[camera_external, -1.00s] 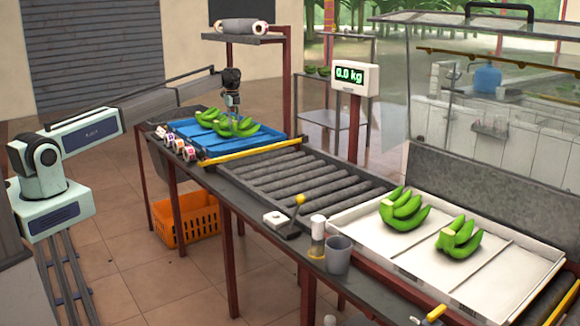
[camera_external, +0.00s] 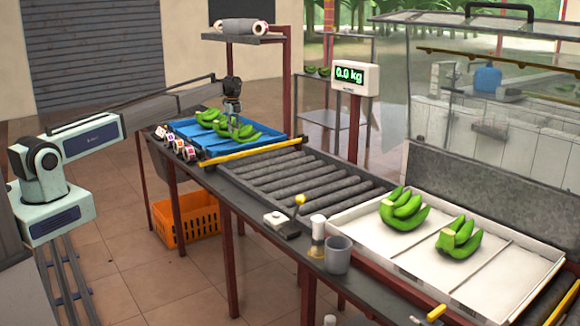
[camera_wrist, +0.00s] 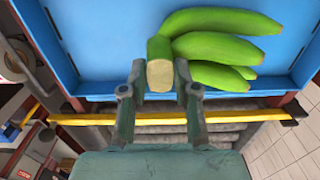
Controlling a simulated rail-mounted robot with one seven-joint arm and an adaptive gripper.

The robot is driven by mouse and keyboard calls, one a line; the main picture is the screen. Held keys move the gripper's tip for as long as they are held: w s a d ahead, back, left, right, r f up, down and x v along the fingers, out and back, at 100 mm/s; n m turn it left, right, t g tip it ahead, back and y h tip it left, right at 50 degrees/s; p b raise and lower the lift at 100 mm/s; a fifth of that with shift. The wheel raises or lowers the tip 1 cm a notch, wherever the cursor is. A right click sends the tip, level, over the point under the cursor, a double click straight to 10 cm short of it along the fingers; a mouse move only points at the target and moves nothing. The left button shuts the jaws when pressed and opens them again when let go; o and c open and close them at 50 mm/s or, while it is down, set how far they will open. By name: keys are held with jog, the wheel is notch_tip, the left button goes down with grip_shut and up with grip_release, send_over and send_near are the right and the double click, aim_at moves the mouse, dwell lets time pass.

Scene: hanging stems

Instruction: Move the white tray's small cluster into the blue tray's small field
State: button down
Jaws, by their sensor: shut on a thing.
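My gripper (camera_external: 233,118) is over the near part of the blue tray (camera_external: 272,139). Its fingers are shut on the pale-cut stem of a green banana cluster (camera_external: 243,134). In the wrist view the gripper (camera_wrist: 160,88) has a finger on each side of this stem, and the bananas of the cluster (camera_wrist: 215,48) point right, inside the tray's near edge. I cannot tell whether the cluster touches the tray floor. Another cluster (camera_external: 208,115) lies behind it in the blue tray. The white tray (camera_external: 375,250) holds two clusters, one left (camera_external: 404,209) and one right (camera_external: 459,239).
A yellow bar (camera_external: 252,151) and a roller bed (camera_external: 310,178) lie between the trays. Tape rolls (camera_external: 176,144) stand left of the blue tray. A scale display (camera_external: 355,78) rises on a post behind. A grey cup (camera_external: 338,255) stands in front of the white tray.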

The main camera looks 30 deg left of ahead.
jog(key=shift+f, duration=0.3)
dwell(0.5)
jog(key=c, duration=0.8)
grip_release()
